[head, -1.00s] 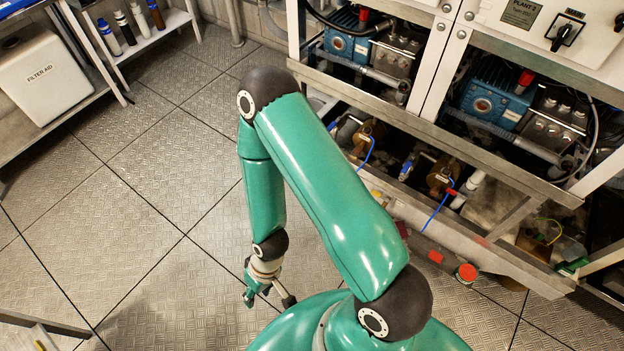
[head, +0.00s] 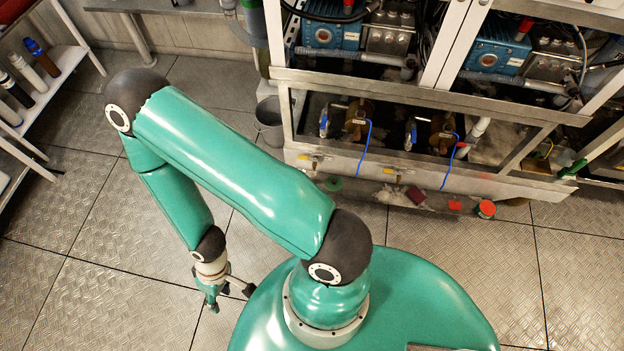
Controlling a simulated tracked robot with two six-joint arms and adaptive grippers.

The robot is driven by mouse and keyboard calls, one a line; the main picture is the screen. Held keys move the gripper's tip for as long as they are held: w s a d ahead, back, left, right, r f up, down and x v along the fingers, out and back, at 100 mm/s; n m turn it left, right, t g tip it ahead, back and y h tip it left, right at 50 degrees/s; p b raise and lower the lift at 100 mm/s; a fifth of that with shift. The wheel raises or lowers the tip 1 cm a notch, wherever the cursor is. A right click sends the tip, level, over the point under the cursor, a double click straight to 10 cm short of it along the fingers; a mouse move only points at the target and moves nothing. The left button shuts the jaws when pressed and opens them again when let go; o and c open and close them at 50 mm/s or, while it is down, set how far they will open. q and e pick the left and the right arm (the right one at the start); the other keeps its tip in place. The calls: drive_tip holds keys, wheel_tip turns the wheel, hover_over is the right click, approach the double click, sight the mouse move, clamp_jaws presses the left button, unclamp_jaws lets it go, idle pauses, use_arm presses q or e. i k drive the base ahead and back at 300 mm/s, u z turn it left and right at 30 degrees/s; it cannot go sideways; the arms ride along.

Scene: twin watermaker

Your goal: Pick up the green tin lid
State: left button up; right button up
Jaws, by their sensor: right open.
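The green tin lid (head: 334,184) looks like a small flat green disc. It lies on the metal floor at the foot of the machine frame, beyond my right arm. My right gripper (head: 230,293) hangs at the lower left, fingers apart and empty. It is well apart from the lid, nearer to my base and to the left. My left gripper is not in view.
A round red tin (head: 486,208), a flat red piece (head: 455,206) and a dark red block (head: 416,195) lie along the machine's foot. A grey bucket (head: 269,122) stands at its left corner. A bottle shelf (head: 62,78) stands far left. Open floor lies between.

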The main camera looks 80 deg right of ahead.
sight(334, 183)
drive_tip(key=u, duration=0.25)
drive_tip(key=i, duration=0.65)
drive_tip(key=z, duration=1.45)
drive_tip(key=i, duration=0.25)
drive_tip(key=z, duration=2.3)
drive_tip(key=k, duration=0.45)
drive_tip(key=z, duration=0.45)
drive_tip(key=i, duration=1.5)
drive_tip(key=u, duration=0.4)
